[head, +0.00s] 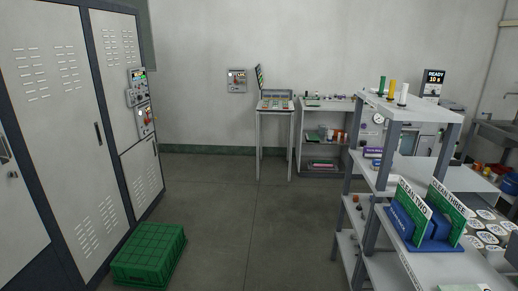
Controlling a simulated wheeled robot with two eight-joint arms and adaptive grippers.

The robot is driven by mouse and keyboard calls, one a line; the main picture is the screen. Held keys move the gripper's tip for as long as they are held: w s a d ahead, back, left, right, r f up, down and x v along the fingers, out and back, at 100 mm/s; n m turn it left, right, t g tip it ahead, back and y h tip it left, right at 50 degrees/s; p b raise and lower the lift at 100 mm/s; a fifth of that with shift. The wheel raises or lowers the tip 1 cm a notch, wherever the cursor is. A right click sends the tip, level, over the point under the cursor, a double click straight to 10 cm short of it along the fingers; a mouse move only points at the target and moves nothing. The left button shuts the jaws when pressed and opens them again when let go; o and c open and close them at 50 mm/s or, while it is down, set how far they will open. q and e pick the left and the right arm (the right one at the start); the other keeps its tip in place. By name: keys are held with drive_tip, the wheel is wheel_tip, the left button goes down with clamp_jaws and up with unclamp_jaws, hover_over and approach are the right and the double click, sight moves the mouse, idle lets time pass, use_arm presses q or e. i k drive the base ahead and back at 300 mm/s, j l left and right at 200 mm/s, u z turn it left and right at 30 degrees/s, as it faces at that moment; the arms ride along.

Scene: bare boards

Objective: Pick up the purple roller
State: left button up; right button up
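I cannot make out a purple roller for certain. A small purple item (373,152) with a pale label lies on the middle level of the white rack at the right, too small to identify. Upright cylinders stand on the rack's top: one green (382,84), one yellow (392,88) and one white (403,94). None of these is purple. Neither of my grippers is in view.
Grey lockers (60,130) line the left, with a green crate (149,254) on the floor. The white rack (425,108) and a blue stand (425,233) with green signs fill the right. A console table (276,111) stands at the back. The middle floor is clear.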

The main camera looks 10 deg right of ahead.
sight(369, 151)
drive_tip(key=i+z, duration=0.3)
drive_tip(key=i, duration=0.15)
drive_tip(key=i+z, duration=0.3)
drive_tip(key=i+j+z, duration=0.35)
drive_tip(key=i, duration=0.2)
drive_tip(key=i+j+z, duration=0.3)
drive_tip(key=i+l, duration=0.05)
drive_tip(key=i, duration=0.05)
